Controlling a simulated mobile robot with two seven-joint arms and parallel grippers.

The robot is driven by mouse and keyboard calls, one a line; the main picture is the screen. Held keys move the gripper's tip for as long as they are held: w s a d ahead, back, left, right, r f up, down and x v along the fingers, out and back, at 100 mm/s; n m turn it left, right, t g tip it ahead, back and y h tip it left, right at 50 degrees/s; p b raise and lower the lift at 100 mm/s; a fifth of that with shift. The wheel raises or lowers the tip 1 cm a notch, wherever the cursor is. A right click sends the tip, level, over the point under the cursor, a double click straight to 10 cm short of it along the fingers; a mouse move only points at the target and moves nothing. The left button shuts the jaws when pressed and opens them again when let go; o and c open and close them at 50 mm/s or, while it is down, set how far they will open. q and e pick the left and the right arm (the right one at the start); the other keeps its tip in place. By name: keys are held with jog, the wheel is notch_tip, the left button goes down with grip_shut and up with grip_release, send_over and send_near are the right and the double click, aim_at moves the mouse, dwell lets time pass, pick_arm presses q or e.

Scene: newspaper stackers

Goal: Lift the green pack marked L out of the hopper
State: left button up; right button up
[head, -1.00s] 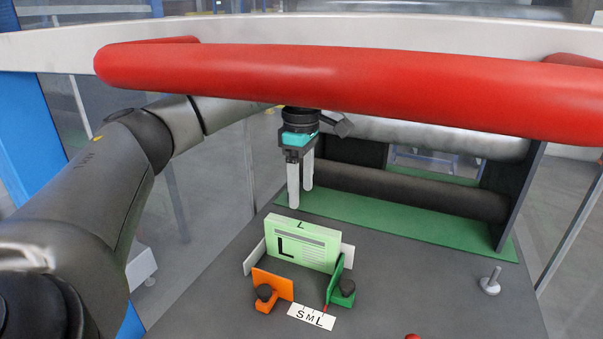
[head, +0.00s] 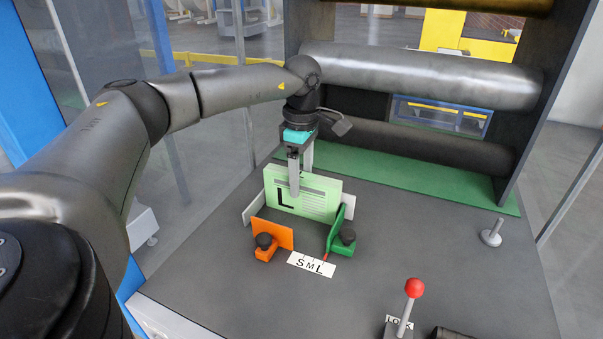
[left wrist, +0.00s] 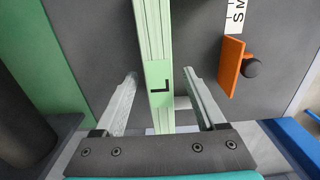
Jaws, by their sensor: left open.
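The light green pack (head: 320,201) marked L stands upright in the hopper, between a pale side plate (head: 253,206) on the left and another at its right end. My left gripper (head: 300,180) is open and points down at the pack's top edge, one finger in front of it and the other behind. In the left wrist view the pack's top edge (left wrist: 158,88), with its L label, runs between the two open fingers (left wrist: 162,82), with a gap on each side. My right gripper is not in view.
An orange guide (head: 272,234) and a green guide (head: 338,232) with black knobs stand before the pack, near an S M L scale (head: 312,264). A red-knobbed lever (head: 408,300) stands at front right. Dark rollers (head: 425,142) lie behind.

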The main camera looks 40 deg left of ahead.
pick_arm(q)
grip_shut()
dwell(0.5)
jog(key=shift+r, duration=0.15)
